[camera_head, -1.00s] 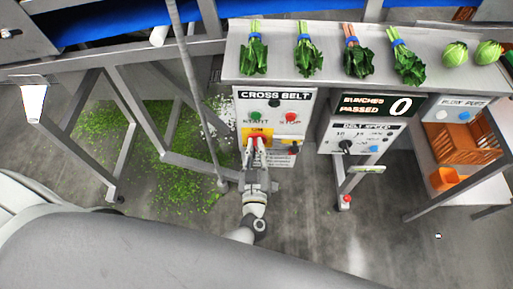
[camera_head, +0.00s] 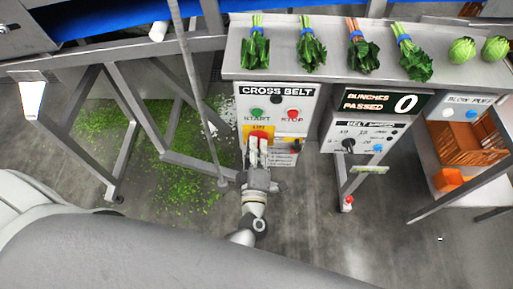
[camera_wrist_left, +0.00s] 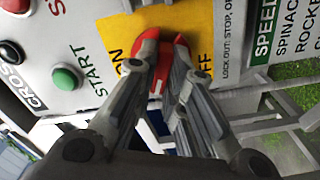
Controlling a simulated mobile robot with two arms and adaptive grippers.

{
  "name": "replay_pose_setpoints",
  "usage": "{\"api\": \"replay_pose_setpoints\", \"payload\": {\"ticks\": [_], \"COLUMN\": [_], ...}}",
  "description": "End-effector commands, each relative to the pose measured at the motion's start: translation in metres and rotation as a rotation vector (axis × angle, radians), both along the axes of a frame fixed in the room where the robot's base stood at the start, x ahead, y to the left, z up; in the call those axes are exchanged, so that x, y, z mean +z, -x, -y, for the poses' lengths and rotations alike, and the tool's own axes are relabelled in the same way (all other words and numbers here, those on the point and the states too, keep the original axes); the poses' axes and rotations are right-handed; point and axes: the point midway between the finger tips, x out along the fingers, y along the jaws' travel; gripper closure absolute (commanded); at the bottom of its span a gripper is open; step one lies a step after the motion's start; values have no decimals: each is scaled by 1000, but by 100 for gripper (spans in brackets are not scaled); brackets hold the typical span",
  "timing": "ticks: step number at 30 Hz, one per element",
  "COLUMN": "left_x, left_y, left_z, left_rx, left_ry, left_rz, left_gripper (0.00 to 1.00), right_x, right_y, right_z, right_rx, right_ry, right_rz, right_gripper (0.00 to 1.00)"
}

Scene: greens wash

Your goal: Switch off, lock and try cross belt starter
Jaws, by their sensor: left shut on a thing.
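The cross belt starter panel (camera_head: 272,105) is a white box with a green start button (camera_head: 257,113) and a red stop button (camera_head: 293,114). Below them is a yellow switch plate (camera_head: 249,131) with a red handle (camera_head: 259,134). My left gripper (camera_head: 258,148) is at this plate, its fingers shut on the red handle. In the left wrist view the red handle (camera_wrist_left: 154,50) shows between and around the fingertips, near the ON lettering; its exact angle is partly hidden. The green button (camera_wrist_left: 65,77) also shows there. My right gripper is not in view.
A shelf (camera_head: 280,65) with greens bunches runs above the panel. To the right are the bunch counter (camera_head: 380,102) and belt speed box (camera_head: 360,135). A metal frame stands left. Small dark and yellow items (camera_head: 291,144) sit beside the switch. Floor at lower right is clear.

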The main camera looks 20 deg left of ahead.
Motion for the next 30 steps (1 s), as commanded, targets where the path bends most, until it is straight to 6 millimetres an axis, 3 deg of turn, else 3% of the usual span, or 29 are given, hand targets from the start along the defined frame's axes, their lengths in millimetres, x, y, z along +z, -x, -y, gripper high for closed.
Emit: {"api": "replay_pose_setpoints", "payload": {"ticks": [15, 30], "left_x": [-4, -3], "left_y": [1, 1], "left_z": [0, -1], "left_rx": [0, 1], "left_ry": [342, 416], "left_rz": [95, 115], "left_gripper": [100, 100], "right_x": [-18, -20], "right_y": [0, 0], "right_z": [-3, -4], "right_rx": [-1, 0], "right_ry": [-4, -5], "right_rz": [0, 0], "right_gripper": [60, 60]}}
